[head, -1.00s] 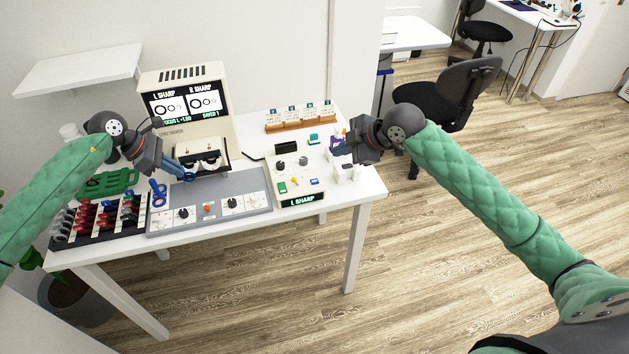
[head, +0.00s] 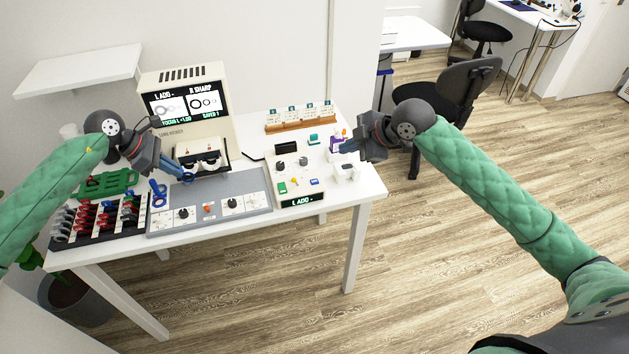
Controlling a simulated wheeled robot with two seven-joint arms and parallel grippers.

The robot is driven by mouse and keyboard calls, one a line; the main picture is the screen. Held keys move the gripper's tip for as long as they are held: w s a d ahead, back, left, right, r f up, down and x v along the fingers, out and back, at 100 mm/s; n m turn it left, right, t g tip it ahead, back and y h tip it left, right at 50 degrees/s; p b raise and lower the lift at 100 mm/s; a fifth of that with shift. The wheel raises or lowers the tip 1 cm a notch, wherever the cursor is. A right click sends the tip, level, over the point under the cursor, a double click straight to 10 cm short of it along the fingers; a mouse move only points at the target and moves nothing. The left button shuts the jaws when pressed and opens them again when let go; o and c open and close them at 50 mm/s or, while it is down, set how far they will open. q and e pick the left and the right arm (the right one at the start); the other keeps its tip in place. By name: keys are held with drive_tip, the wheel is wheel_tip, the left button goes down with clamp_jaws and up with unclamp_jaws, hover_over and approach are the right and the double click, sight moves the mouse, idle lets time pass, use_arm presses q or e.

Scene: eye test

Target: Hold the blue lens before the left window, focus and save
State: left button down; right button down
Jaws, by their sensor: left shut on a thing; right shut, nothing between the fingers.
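My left gripper (head: 182,174) is shut on a blue ring lens (head: 190,179), held just in front of and below the viewer box. The viewer box (head: 200,150) has small windows at its front; I cannot tell whether the lens covers the left one. The screen (head: 184,103) above reads "L ADD -", "R SHARP" and "FOCUS L +1.00"; its left rings look faint. The small display (head: 301,201) on the white console (head: 285,178) reads "L ADD -".
A grey panel (head: 208,203) with knobs lies in front of the viewer. A wooden card stand (head: 300,117) is behind the console.

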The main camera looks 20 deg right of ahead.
use_arm(q)
drive_tip(key=shift+s+r, duration=1.85)
